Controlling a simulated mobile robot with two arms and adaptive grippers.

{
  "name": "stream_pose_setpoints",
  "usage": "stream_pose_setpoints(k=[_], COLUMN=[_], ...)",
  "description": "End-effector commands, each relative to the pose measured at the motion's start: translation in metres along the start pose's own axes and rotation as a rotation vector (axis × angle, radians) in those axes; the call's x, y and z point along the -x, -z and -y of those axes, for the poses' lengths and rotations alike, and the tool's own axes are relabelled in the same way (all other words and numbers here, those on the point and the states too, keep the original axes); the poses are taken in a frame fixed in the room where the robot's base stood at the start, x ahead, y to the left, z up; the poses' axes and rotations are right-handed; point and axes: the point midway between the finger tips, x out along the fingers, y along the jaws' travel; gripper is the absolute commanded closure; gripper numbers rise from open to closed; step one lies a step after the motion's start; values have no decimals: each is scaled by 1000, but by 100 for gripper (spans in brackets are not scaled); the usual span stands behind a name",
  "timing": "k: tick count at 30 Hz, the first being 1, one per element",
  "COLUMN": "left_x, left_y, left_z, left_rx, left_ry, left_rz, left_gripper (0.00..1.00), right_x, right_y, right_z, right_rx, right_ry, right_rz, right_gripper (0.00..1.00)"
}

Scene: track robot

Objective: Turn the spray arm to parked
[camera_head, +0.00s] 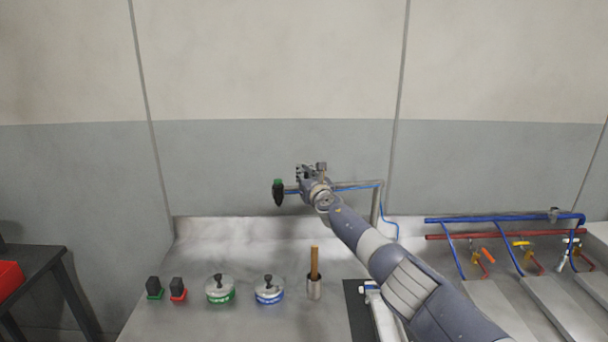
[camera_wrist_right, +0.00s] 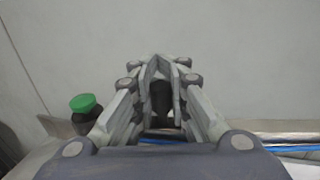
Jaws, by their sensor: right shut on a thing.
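The spray arm is a grey pipe (camera_head: 362,184) that runs level from an upright post at the right toward the left, with a blue hose along it. A black spray head with a green top (camera_head: 279,192) hangs at its left end; it also shows in the wrist view (camera_wrist_right: 86,106). My right gripper (camera_head: 308,172) is at the pipe near the spray head. In the wrist view its fingers (camera_wrist_right: 161,92) close around a dark upright piece (camera_wrist_right: 161,104), which seems to be the arm's handle. The gripper hides part of the pipe. My left gripper is out of view.
On the steel counter (camera_head: 235,250) stand two black-topped pieces (camera_head: 153,287), two lidded round pots (camera_head: 220,289) and a wooden-handled tool in a holder (camera_head: 314,275). Blue and red pipes with valves (camera_head: 500,225) are at right. A dark table with a red bin (camera_head: 10,279) is at left.

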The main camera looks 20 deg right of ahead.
Motion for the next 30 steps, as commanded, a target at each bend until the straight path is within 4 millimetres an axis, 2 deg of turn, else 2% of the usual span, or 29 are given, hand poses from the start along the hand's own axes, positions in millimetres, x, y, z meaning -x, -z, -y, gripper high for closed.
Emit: stream_pose_setpoints(k=[2,3,6,22,30], left_x=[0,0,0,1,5], left_y=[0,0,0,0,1], left_z=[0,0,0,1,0], left_rx=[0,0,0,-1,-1], left_ry=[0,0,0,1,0], left_rz=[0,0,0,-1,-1], left_gripper=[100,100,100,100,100], right_x=[0,0,0,2,10], right_y=[2,2,2,0,-1], right_z=[2,2,2,2,0], right_rx=[1,1,1,1,5], right_ry=[3,3,3,3,1], right_rz=[-2,-2,-2,0,1], right_gripper=[100,87,64,64,64])
